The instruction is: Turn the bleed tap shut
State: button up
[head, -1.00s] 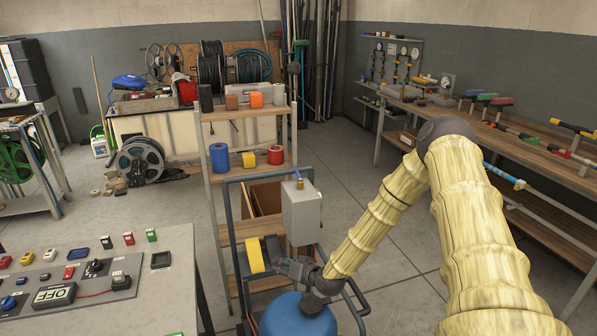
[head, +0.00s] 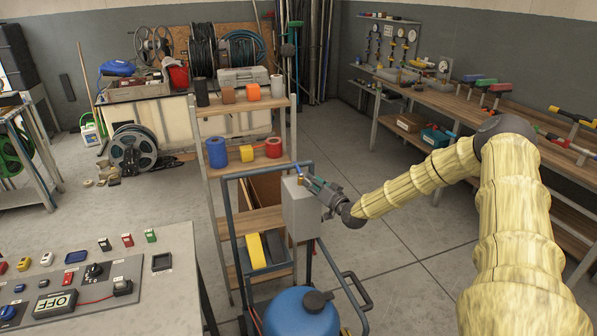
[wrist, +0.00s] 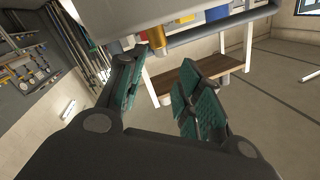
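The bleed tap (head: 300,181) sits on top of a grey box on a wheeled cart. It has a small brass body and a blue lever (head: 296,169). Whether a finger touches the tap, I cannot tell.
The grey box (head: 300,212) is close under my gripper. The cart's dark blue frame (head: 227,205) and a blue tank (head: 300,312) are around and below it. A shelf (head: 240,168) with tape rolls stands behind. The floor to the right is clear.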

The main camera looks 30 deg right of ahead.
aim_at(298, 169)
jog(key=shift+w+d+r, duration=0.15)
jog(key=shift+w+r, duration=0.05)
jog(key=shift+r, duration=0.1)
jog(key=w+p, duration=0.1)
jog(key=w, duration=0.4)
jog(key=shift+w+d+f+p, duration=0.1)
jog(key=shift+d+f+p, duration=0.05)
jog(key=shift+p, duration=0.25)
jog(key=shift+w+f+p, duration=0.1)
jog(key=shift+w+p, duration=0.3)
jog(key=shift+w, duration=1.25)
jog(key=shift+c, duration=0.2)
grip_shut()
